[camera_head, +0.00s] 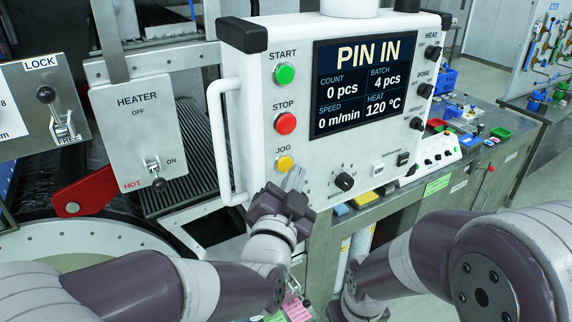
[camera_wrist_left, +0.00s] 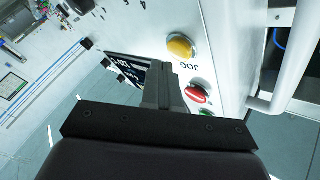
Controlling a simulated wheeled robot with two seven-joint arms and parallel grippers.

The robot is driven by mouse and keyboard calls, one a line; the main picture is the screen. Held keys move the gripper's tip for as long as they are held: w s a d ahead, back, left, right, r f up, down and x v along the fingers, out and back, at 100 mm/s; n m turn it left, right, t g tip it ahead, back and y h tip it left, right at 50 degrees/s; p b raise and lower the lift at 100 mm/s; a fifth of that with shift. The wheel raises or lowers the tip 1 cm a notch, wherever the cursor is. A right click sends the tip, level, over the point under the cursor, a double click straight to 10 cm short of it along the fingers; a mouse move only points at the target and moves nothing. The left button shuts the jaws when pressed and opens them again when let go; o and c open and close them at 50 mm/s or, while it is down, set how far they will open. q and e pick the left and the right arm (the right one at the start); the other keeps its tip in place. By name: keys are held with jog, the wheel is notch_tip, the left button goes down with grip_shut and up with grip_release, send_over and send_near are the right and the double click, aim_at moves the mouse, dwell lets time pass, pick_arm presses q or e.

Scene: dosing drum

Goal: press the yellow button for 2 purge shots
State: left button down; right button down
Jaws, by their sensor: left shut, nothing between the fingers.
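The yellow button (camera_head: 285,163), labelled JOG, sits on the white control panel below the red STOP button (camera_head: 286,123) and the green START button (camera_head: 285,75). My left gripper (camera_head: 295,178) is shut and empty, its fingertips just right of and below the yellow button in the head view. In the left wrist view the yellow button (camera_wrist_left: 181,47) shows whole, beside and beyond the shut fingertips (camera_wrist_left: 159,72), with a gap in the picture. I cannot tell the depth of that gap. My right arm shows at the right, but its gripper is not visible.
The panel screen (camera_head: 365,85) reads PIN IN, count 0 pcs, batch 4 pcs, speed 0 m/min, heat 120 °C. A white handle (camera_head: 218,150) stands out left of the buttons. A black knob (camera_head: 344,181) is to the right. A heater switch box (camera_head: 140,125) stands further left.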

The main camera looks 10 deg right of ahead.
pick_arm(q)
jog(key=shift+w+a, duration=0.1)
jog(key=shift+w, duration=0.05)
dwell(0.4)
jog(key=shift+w+a+b, duration=0.1)
jog(key=shift+w+b, duration=0.15)
jog(key=shift+b, duration=0.05)
jog(key=shift+w+a, duration=0.1)
jog(key=shift+w, duration=0.3)
dwell(0.7)
jog(key=shift+s, duration=0.1)
jog(key=shift+s+d+b, duration=0.25)
jog(key=shift+s+b, duration=0.1)
jog(key=shift+s, duration=0.3)
jog(key=s, duration=0.1)
jog(key=s+d, duration=0.1)
jog(key=s, duration=0.2)
jog(key=shift+s+d, duration=0.35)
